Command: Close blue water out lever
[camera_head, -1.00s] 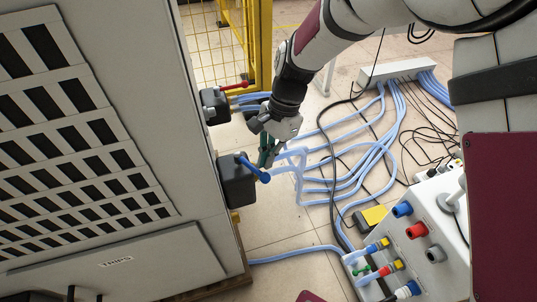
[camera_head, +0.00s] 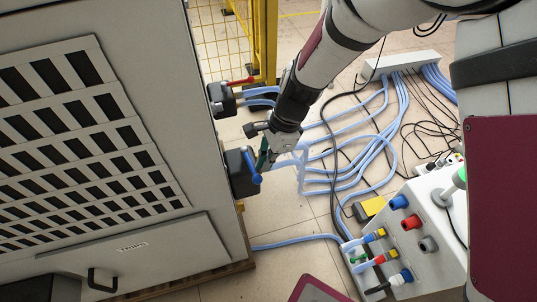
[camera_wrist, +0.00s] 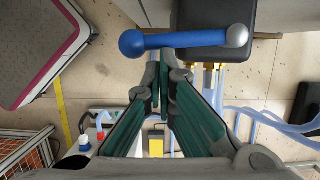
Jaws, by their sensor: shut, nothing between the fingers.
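The blue water out lever (camera_head: 250,167) sits on a dark valve box (camera_head: 236,182) on the side of the grey cabinet. It lies at a steep slant along the box's outer face, with its round end low. In the wrist view the lever (camera_wrist: 180,40) runs nearly level across the top, with a blue ball at left and a grey pivot at right, the dark box (camera_wrist: 212,14) behind it. My gripper (camera_head: 262,160) is shut and empty, its green fingers right beside the lever. In the wrist view the fingertips (camera_wrist: 163,58) are just below the lever's middle; I cannot tell whether they touch.
A second dark box with a red lever (camera_head: 240,81) is above, near a yellow mesh fence (camera_head: 225,40). Blue hoses (camera_head: 340,150) run across the floor to a white manifold (camera_head: 402,62). A grey unit with coloured fittings (camera_head: 425,220) stands at right.

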